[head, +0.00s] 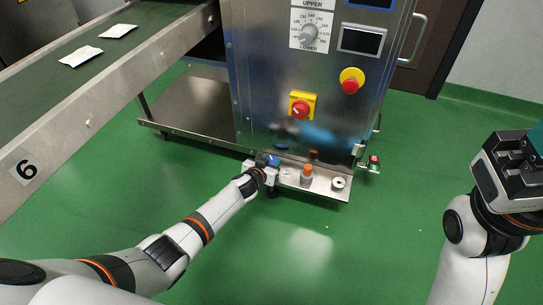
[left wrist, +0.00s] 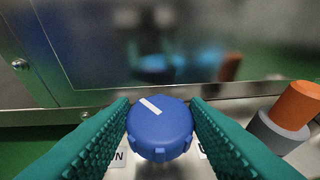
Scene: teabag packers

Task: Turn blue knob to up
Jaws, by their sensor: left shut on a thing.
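The blue knob (left wrist: 160,130) is round with a notched rim and a white line on its top. The line points toward the upper left in the left wrist view. My left gripper (head: 266,164) is shut on the knob, with a teal ridged finger on each side of it. In the head view only a little of the blue knob (head: 273,159) shows, at the left end of a small steel shelf. White labels beside the knob are mostly hidden by the fingers. My right gripper (head: 524,158) is at the right edge, far from the knob, its fingertips partly cut off.
A conveyor (head: 150,62) carries white packets. Green floor is clear in front.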

